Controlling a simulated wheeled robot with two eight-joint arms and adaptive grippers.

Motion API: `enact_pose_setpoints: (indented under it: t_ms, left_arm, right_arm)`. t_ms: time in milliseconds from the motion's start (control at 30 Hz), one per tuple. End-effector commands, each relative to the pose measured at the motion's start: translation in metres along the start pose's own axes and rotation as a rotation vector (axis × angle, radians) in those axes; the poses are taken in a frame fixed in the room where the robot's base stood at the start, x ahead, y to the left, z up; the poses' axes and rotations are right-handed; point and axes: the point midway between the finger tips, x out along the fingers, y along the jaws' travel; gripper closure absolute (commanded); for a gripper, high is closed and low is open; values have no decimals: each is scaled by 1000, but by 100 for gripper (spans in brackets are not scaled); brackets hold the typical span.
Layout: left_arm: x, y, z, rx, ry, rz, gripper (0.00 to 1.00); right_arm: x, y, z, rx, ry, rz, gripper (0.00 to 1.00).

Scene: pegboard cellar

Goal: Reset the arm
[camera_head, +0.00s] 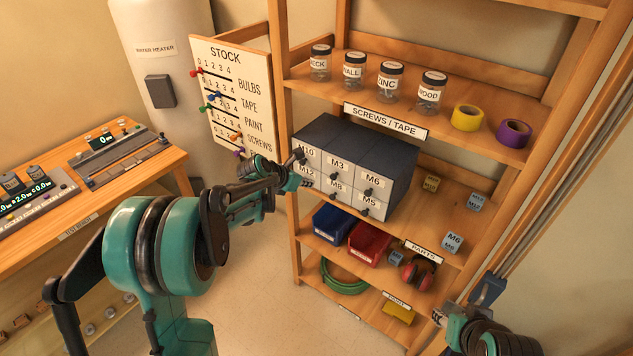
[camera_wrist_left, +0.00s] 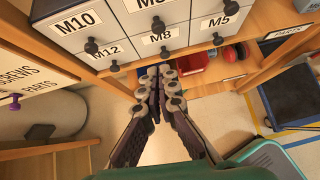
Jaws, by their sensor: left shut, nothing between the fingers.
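My left arm reaches in from the left of the head view. Its gripper (camera_head: 303,178) is in front of the left side of the grey drawer cabinet (camera_head: 402,152). In the left wrist view the left gripper (camera_wrist_left: 160,73) is shut and empty, its fingertips together just below the drawer fronts. I cannot tell whether it touches the cabinet. The drawers carry labels such as M10, M3, M6, M12, M8 and M5, with dark knobs, and look closed. My right gripper (camera_head: 440,317) is at the lower right, small and partly cut off, so its fingers are unclear.
The wooden shelf unit holds jars (camera_head: 389,82), tape rolls (camera_head: 467,118), a blue bin (camera_head: 331,222), a red bin (camera_head: 367,241) and ear defenders (camera_head: 418,272). A stock board (camera_head: 228,75) stands left of it. A workbench (camera_head: 130,195) is at the left. Open floor lies between.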

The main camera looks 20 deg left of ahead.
Motion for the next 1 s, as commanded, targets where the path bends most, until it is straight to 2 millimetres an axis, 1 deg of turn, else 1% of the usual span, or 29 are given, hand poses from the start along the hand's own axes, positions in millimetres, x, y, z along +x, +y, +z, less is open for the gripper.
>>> enact_pose_setpoints:
  t_ms: [33, 100, 333, 400, 467, 567, 667, 700, 767, 800, 867, 900, 967, 1000]
  left_arm:
    - [-8, 0, 1, -2, 0, 1, 100]
    - [-15, 0, 0, -2, 1, 0, 100]
    - [-22, -1, 0, 7, 1, -1, 100]
    - [-26, -6, -2, 53, 8, 1, 100]
    - [-34, -15, -4, 139, 20, 3, 100]
    - [-55, -40, -14, 396, 56, 6, 100]
    - [-83, -72, -32, 746, 106, 1, 100]
    - [-94, -84, -41, 895, 127, -5, 100]
    - [-110, -101, -57, 1118, 161, -17, 100]
    - [-120, -112, -68, 1266, 182, -28, 100]
    - [-135, -127, -87, 1487, 213, -49, 100]
    - [-144, -136, -100, 1636, 234, -66, 100]
    - [-156, -149, -122, 1855, 266, -96, 100]
    - [-163, -156, -136, 1995, 286, -119, 100]
  right_arm:
    - [-2, 0, -1, 0, 0, 0, 60]
    - [-3, 0, -2, 0, 0, 0, 60]
    - [-3, 0, -2, 0, 0, 0, 60]
    - [-1, 0, -1, 0, 0, 0, 60]
    - [1, 0, 1, 0, 0, 0, 60]
    - [8, 0, 6, 0, 0, 0, 60]
    - [15, 0, 12, 0, 0, 0, 60]
    - [18, 0, 14, 0, 0, 0, 60]
    - [23, 0, 17, 0, 0, 0, 60]
    - [26, 0, 19, 0, 0, 0, 60]
    - [30, 0, 22, 0, 0, 0, 60]
    - [33, 0, 24, 0, 0, 0, 60]
    - [37, 0, 27, 0, 0, 0, 60]
    - [40, 0, 29, 0, 0, 0, 60]
